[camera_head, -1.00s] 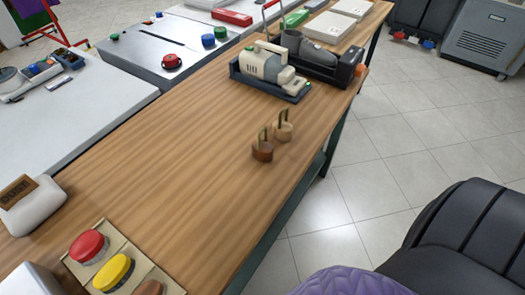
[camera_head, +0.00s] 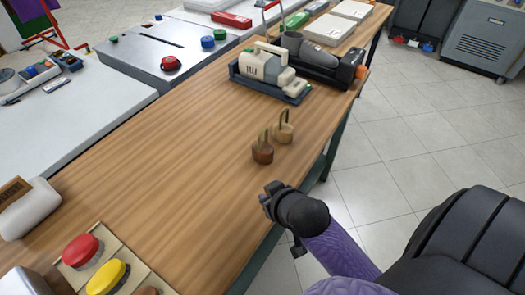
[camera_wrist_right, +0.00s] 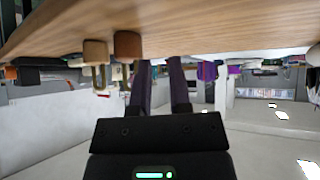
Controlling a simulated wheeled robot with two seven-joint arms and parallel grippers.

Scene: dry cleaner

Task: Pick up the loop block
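I cannot tell which one is named. The right wrist view is upside down and shows the paler block (camera_wrist_right: 96,51) and the darker block (camera_wrist_right: 128,44) beyond the fingers. My right gripper (camera_head: 268,194) is at the table's right edge, nearer than both blocks and apart from them. Its two fingers (camera_wrist_right: 161,72) are spread with nothing between them. My left gripper is not in view.
A beige device on a dark tray (camera_head: 284,92) stands farther back on the table (camera_head: 160,165). A panel with red and yellow buttons (camera_head: 135,270) is at the near left. A white block with a wooden sign (camera_head: 30,212) is at the left. The middle tabletop is clear.

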